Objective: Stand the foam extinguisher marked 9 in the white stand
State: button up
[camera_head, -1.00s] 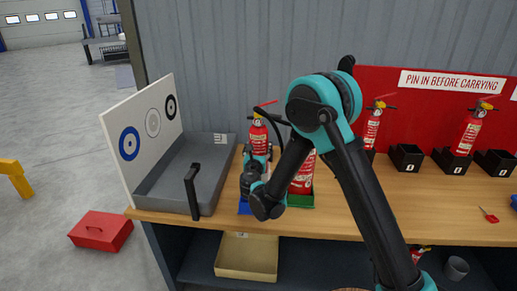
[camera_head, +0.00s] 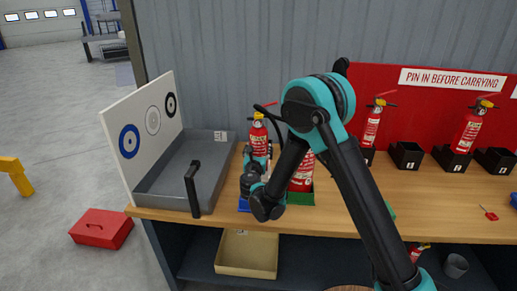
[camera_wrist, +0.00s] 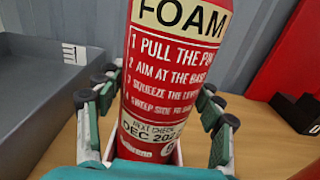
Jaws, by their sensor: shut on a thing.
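The foam extinguisher (camera_wrist: 175,75) is red with a cream FOAM label and fills the middle of the wrist view, about upright.
A blue stand (camera_head: 243,205) is just below my gripper. Another red extinguisher (camera_head: 301,177) stands in a green stand (camera_head: 302,199) close to the right. A grey tray (camera_head: 150,190) lies left. Black holders (camera_head: 406,156) line the back right.

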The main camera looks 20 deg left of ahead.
aim_at(257, 153)
dwell(0.3)
jog(key=o, duration=1.9)
jog(key=shift+s, duration=0.1)
jog(key=v, duration=0.7)
jog(key=shift+s+d, duration=0.1)
jog(key=shift+s, duration=0.05)
